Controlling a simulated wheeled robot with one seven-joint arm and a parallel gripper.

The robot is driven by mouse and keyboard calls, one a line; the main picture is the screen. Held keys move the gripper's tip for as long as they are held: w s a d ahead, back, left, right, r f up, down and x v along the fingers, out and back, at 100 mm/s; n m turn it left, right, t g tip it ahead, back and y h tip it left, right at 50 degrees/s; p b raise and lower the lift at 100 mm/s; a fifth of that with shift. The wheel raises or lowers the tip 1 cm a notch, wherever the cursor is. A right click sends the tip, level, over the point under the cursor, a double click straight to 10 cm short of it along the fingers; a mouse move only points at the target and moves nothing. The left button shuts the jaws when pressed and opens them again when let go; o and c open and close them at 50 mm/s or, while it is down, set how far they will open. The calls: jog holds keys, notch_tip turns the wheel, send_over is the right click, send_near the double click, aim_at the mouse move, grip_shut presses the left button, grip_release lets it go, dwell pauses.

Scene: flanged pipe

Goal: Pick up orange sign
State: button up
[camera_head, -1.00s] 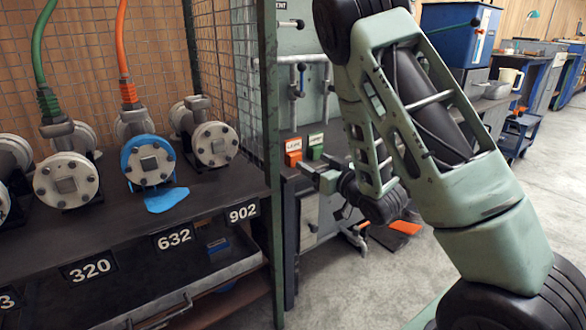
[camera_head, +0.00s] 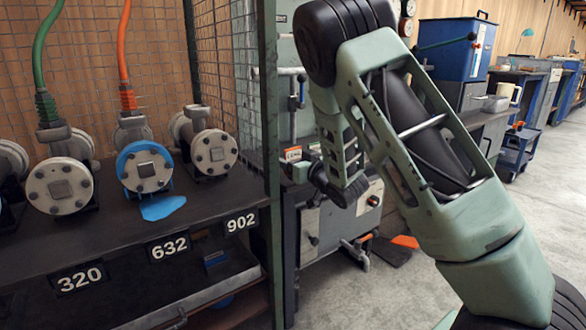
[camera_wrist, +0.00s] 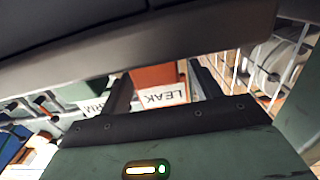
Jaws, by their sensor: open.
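In the head view my gripper is close to the sign and largely hidden by my arm.
The green shelf post (camera_head: 272,130) and wire mesh are just left of the sign. Flanged pipes, one with a blue flange (camera_head: 145,168), sit on the shelf. Grey floor lies open at right.

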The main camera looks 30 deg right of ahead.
jog(key=c, duration=0.8)
jog(key=shift+c, duration=0.2)
